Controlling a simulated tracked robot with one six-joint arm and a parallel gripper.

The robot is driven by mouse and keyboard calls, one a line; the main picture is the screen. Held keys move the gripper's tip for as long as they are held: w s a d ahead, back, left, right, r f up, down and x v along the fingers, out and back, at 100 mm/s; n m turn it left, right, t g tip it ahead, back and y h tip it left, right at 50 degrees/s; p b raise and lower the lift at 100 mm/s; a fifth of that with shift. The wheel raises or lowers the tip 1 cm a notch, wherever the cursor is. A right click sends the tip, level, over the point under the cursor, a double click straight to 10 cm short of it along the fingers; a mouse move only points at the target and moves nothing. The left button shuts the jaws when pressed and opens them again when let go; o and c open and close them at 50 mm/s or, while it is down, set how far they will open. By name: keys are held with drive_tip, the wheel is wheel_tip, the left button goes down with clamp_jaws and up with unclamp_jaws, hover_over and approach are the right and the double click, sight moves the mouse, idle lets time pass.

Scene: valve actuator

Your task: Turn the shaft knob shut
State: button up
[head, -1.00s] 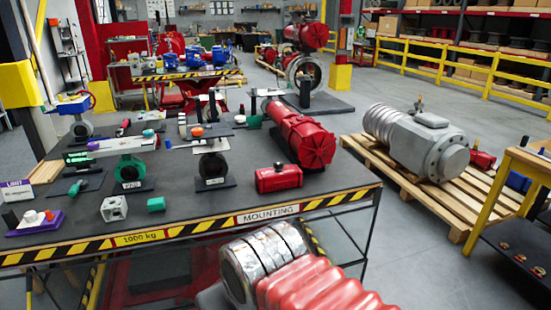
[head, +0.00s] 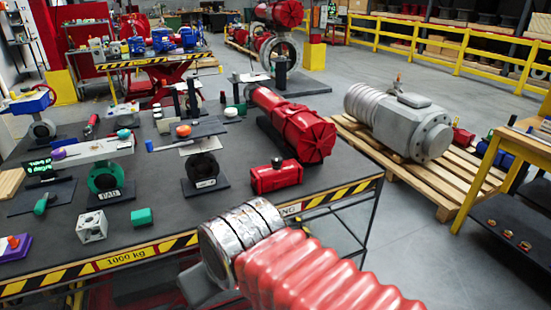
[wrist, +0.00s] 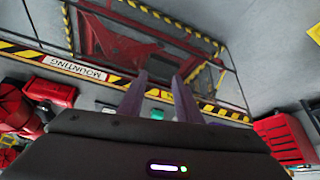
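Several valve assemblies stand on the dark mounting table (head: 150,222). One black valve (head: 201,168) has an orange knob (head: 183,131) on top. A green valve (head: 105,178) beside it sits under a pale bar with a teal knob (head: 124,133). A purple knob (head: 58,155) is farther left. I cannot tell which is the shaft knob. My gripper (wrist: 159,77) shows in the wrist view with two purple fingers apart and nothing seen between them. In the head view my arm covers the table's front right edge, and the fingertips cannot be made out.
A red box-shaped actuator (head: 276,177) and a large red cylinder (head: 298,128) stand at the table's right. A white block (head: 92,225) and a green block (head: 142,217) lie near the front edge. A grey actuator (head: 400,121) rests on a pallet. Floor shows between table and pallet.

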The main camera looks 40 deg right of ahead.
drive_tip(key=shift+o, duration=0.5)
drive_tip(key=shift+o, duration=0.7)
drive_tip(key=shift+w, duration=0.15)
drive_tip(key=shift+o, duration=1.3)
drive_tip(key=w+d+m+t+h, duration=0.1)
drive_tip(key=w+d+t, duration=0.1)
drive_tip(key=w+d, duration=0.3)
drive_tip(key=w, duration=0.4)
drive_tip(key=shift+w+d+f, duration=0.15)
drive_tip(key=shift+w+f, duration=0.15)
drive_tip(key=m+t+h, duration=0.5)
drive_tip(key=t+h, duration=0.3)
approach(277, 162)
drive_tip(key=s, duration=0.2)
drive_tip(key=shift+w+a, duration=0.15)
drive_tip(key=shift+a, duration=0.3)
drive_tip(key=shift+w, duration=0.1)
drive_tip(key=x, duration=1.3)
drive_tip(key=shift+w+d, duration=0.2)
drive_tip(key=shift+d, duration=0.05)
